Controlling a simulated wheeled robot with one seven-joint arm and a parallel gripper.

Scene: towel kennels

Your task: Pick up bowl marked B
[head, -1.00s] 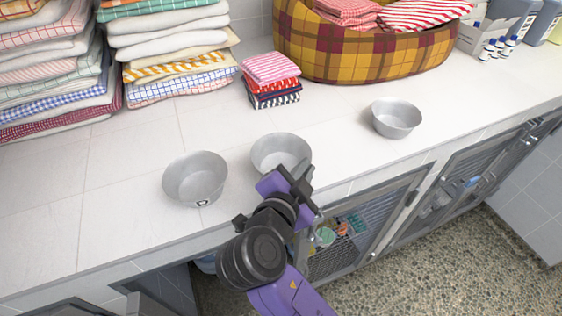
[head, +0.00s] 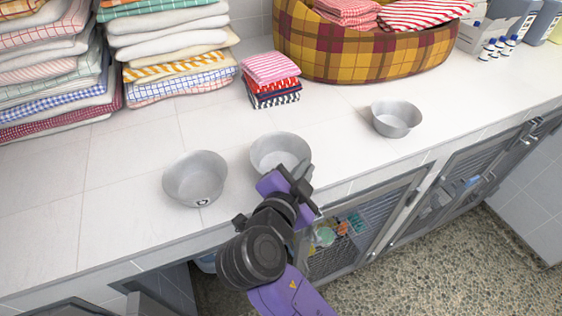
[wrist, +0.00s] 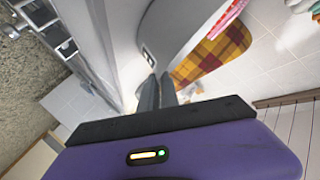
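Three grey metal bowls stand on the white counter. The left bowl (head: 195,178) has a small dark-edged label on its front, its letter too small to read. The middle bowl (head: 279,150) is partly hidden behind my gripper (head: 303,180), which is at its front right side; any label there is covered. The right bowl (head: 396,118) stands apart, with no label visible. In the wrist view, my gripper's dark fingers (wrist: 158,92) are close together beside a grey bowl wall (wrist: 178,30) bearing a small label. Whether they hold the wall is unclear.
Towel stacks (head: 172,50) stand at the back left, with a small folded pile (head: 272,80) beside them. A plaid pet bed (head: 365,55) and small bottles (head: 497,47) are at the back right. Wire kennel doors (head: 365,225) lie below the counter's front edge.

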